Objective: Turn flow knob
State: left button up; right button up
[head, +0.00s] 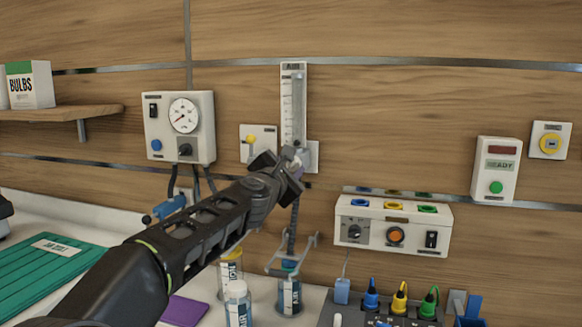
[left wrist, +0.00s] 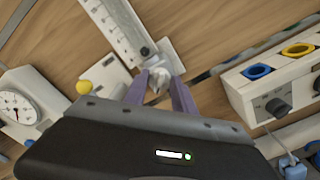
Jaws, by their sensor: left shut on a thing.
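The air flowmeter (head: 293,100) is a tall pale panel with a graduated tube, fixed upright on the wood wall. Its flow knob (left wrist: 158,80) is a small light knob at the lower end, and it shows in the left wrist view between the two purple-grey fingers. My left gripper (head: 291,160) reaches up from the lower left and is shut on the flow knob. In the head view the dark fingers hide most of the knob. The flowmeter's scale also shows in the left wrist view (left wrist: 118,28). My right gripper is in neither view.
A gauge box (head: 180,127) and a yellow-knob plate (head: 258,143) are left of the flowmeter. A socket box (head: 394,222) is to the right. Labelled jars (head: 238,305) stand on the counter below my arm. A ready panel (head: 495,170) hangs far right.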

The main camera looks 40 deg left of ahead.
pick_arm(q)
grip_shut()
jog(key=shift+m, duration=0.4)
jog(key=m, duration=0.4)
jog(key=shift+d+p, duration=0.1)
jog(key=shift+p, duration=0.3)
jog(key=m+p, duration=0.1)
jog(key=m, duration=0.4)
jog(key=shift+f+m, duration=0.15)
jog(key=shift+m, duration=0.25)
jog(key=m+p, duration=0.1)
jog(key=m, duration=0.4)
jog(key=shift+f, duration=0.15)
jog(key=m+p, duration=0.1)
jog(key=m, duration=0.4)
jog(key=shift+f+m+p, duration=0.1)
jog(key=shift+m+p, duration=0.2)
jog(key=shift+p, duration=0.05)
